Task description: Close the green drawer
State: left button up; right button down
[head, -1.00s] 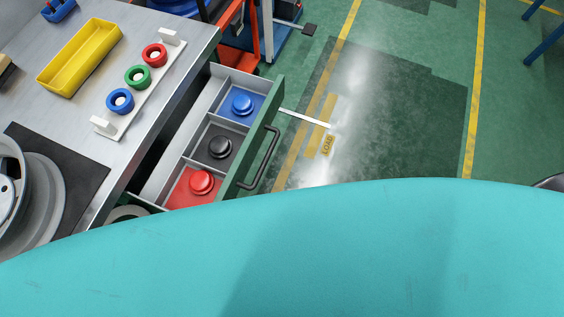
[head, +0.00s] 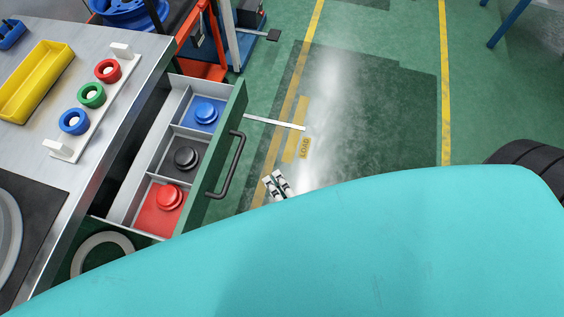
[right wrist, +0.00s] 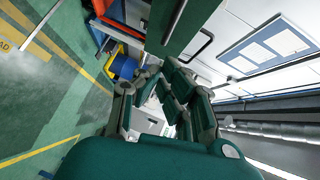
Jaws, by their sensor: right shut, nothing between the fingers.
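The green drawer (head: 216,158) is pulled out from under the metal workbench. A dark bar handle (head: 227,165) is on its front. Its open tray holds a blue, a black and a red knob-like piece in separate compartments. My right gripper (head: 276,184) shows its fingertips just right of the handle, apart from it in the picture; the rest is hidden. In the right wrist view its fingers (right wrist: 172,88) are shut and empty, with the green drawer front (right wrist: 185,25) and handle (right wrist: 200,46) beyond them. My left gripper is not in view.
The workbench (head: 135,85) carries a yellow tray (head: 32,85) and a white stand with red, green and blue rings. An orange and blue cart stands behind the drawer. Green floor with yellow lines (head: 445,90) is clear to the right. A black tyre (head: 525,165) is at the right edge.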

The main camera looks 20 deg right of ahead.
jog(key=w+a, duration=0.1)
jog(key=w, duration=0.1)
jog(key=w+a+f, duration=0.1)
jog(key=w, duration=0.1)
jog(key=w+a, duration=0.1)
jog(key=w, duration=0.1)
jog(key=shift+w+a+f, duration=0.25)
jog(key=shift+w+a, duration=0.15)
